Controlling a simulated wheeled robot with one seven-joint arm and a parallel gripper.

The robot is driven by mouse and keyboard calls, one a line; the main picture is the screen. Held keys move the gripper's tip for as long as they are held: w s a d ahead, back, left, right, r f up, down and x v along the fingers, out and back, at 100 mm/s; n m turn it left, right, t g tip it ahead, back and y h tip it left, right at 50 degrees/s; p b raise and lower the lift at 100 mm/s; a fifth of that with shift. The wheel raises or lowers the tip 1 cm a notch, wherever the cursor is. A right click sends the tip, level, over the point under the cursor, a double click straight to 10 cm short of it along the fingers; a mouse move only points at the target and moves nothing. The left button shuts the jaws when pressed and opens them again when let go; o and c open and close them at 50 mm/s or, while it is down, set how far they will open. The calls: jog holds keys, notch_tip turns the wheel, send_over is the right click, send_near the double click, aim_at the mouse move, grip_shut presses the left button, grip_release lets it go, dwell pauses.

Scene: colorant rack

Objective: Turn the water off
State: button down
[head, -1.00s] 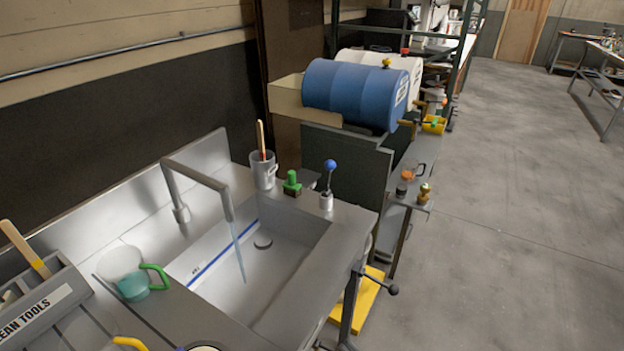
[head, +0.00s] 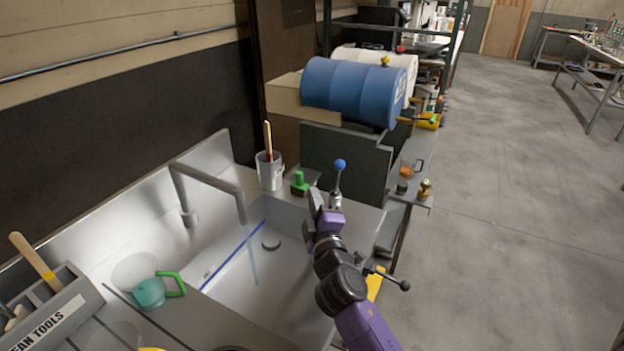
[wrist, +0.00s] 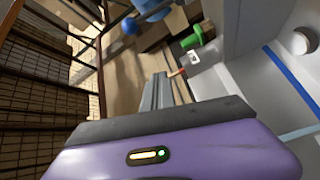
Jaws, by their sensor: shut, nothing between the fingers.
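The grey faucet (head: 208,178) arches over the steel sink (head: 225,285), and a thin pale-blue stream of water (head: 251,250) falls from its spout. A metal lever with a blue ball knob (head: 340,165) stands upright on the sink's right rim. My gripper (head: 316,200) is shut and empty, in front of and slightly left of the lever in the head view, lower than the knob. Its shut fingers (wrist: 160,90) show in the wrist view, with the blue knob (wrist: 129,26) beyond them to the upper left. I cannot tell whether they touch the lever.
A green-handled brush (head: 299,184) and a metal cup with a wooden stick (head: 269,172) stand on the rim left of the lever. A teal cup with a green handle (head: 150,292) and a tool holder (head: 48,315) are at the left. A blue drum (head: 355,92) lies behind.

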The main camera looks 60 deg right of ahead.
aim_at(337, 177)
jog(key=shift+s+d+f+n+g+h, duration=0.2)
jog(key=shift+d+f+n+g+h, duration=0.5)
jog(key=shift+d+f+g, duration=0.35)
jog(key=shift+d+r, duration=0.1)
jog(key=f+p+x, duration=0.1)
jog(key=p+x, duration=0.1)
jog(key=x, duration=0.8)
jog(key=shift+s+d+r+p, duration=0.1)
jog(key=shift+s+d+p, duration=0.15)
jog(key=shift+s, duration=0.4)
jog(key=shift+s+d+r+p, duration=0.1)
jog(key=shift+s+p, duration=0.15)
jog(key=shift+s, duration=0.4)
jog(key=shift+s+d+r+p, duration=0.1)
jog(key=shift+s+d+p, duration=0.15)
jog(key=shift+s, duration=0.4)
jog(key=shift+f+b, duration=0.25)
jog(key=shift+b, duration=0.35)
